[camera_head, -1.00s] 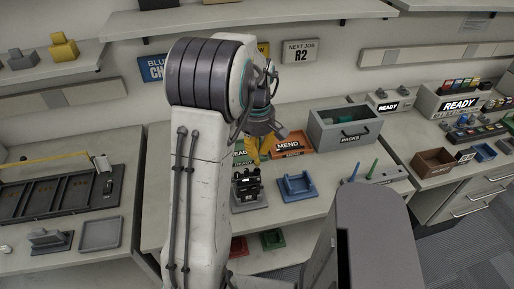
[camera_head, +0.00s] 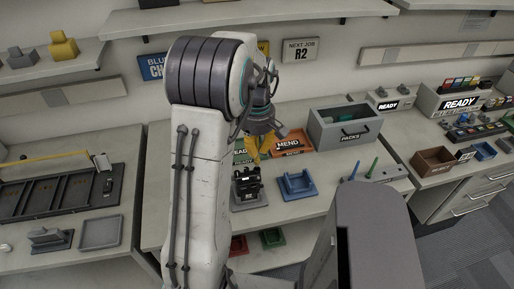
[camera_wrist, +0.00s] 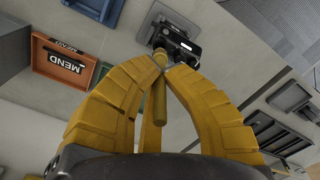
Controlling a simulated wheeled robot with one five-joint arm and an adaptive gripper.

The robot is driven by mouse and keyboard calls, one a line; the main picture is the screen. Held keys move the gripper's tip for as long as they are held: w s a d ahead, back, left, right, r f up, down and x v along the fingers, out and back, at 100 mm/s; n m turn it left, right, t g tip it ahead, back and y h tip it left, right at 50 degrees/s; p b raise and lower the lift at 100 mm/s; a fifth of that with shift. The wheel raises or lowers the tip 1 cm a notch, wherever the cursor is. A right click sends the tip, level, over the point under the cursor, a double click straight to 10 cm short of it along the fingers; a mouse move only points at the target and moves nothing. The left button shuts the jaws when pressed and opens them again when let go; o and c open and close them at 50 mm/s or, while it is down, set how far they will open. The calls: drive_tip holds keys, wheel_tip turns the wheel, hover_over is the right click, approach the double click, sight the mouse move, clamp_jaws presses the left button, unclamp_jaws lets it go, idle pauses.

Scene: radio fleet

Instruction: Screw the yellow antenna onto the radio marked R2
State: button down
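A dark radio (camera_head: 247,182) stands upright in a grey stand (camera_head: 250,204) on the middle bench; its marking is too small to read. It also shows in the wrist view (camera_wrist: 178,42). My gripper (camera_wrist: 164,68) has yellow fingers, closed together around the yellow antenna (camera_wrist: 158,100). The antenna's far end is at the radio's top edge in the wrist view; I cannot tell whether it is seated. In the head view my gripper (camera_head: 254,150) is just above and behind the radio, and the antenna is not distinguishable from the fingers.
An empty blue stand (camera_head: 297,186) is right of the radio. A green tray (camera_head: 240,157) and an orange MEND tray (camera_head: 292,146) lie behind. A grey PACKS box (camera_head: 345,128) stands back right. A rack (camera_head: 390,173) holds blue and green antennas. A sign (camera_head: 300,50) reads NEXT JOB R2.

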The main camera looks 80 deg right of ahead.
drive_tip(key=shift+f+b, duration=1.05)
drive_tip(key=shift+f, duration=0.25)
idle(0.6)
drive_tip(key=c, duration=1.3)
unclamp_jaws()
drive_tip(key=shift+r, duration=0.15)
wheel_tip(320, 180, up, 12)
drive_tip(key=shift+f, duration=0.1)
drive_tip(key=shift+w, duration=0.1)
